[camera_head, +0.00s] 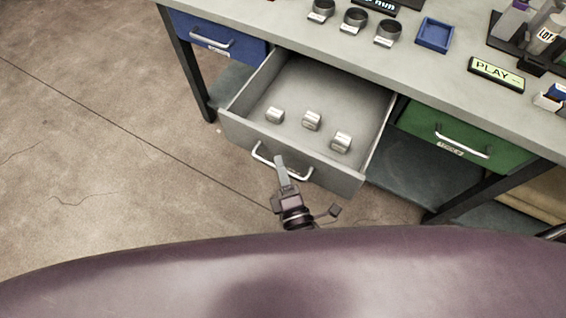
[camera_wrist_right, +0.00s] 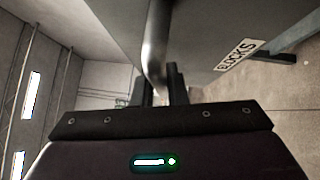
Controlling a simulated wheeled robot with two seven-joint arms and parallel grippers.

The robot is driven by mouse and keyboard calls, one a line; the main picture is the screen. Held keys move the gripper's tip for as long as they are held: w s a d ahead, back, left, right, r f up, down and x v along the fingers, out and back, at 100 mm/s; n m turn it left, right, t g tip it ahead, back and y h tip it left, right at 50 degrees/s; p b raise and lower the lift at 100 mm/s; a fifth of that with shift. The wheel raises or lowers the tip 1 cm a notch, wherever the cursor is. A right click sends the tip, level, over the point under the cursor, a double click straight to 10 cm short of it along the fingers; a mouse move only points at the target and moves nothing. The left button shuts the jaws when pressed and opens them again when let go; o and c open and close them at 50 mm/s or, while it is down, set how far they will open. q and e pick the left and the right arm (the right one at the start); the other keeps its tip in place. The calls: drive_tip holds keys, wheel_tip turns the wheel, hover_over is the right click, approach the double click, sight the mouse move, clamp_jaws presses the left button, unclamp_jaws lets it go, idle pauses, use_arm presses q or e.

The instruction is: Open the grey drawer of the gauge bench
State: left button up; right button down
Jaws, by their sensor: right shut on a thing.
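The grey drawer (camera_head: 335,97) of the gauge bench stands pulled out well beyond the bench front in the head view. Several small metal blocks lie inside it, among them a middle one (camera_head: 312,121). My right gripper (camera_head: 281,164) is shut on the drawer's handle (camera_head: 262,159), a pale bar on its front. In the right wrist view the handle (camera_wrist_right: 158,45) runs down between the fingers (camera_wrist_right: 160,88), beside the grey drawer front (camera_wrist_right: 205,40) with a "BLOCKS" label (camera_wrist_right: 239,55). My left gripper is not in view.
A shut blue drawer (camera_head: 218,38) is at the left and a shut green drawer (camera_head: 465,139) at the right. The floor (camera_head: 90,130) at the left is clear.

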drive_tip(key=c, duration=1.5)
unclamp_jaws()
drive_tip(key=shift+o, duration=0.2)
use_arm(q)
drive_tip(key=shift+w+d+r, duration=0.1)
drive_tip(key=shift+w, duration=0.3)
use_arm(e)
drive_tip(key=v, duration=0.7)
drive_tip(key=shift+s, duration=0.4)
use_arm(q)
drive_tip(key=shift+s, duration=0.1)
use_arm(e)
drive_tip(key=shift+d, duration=0.1)
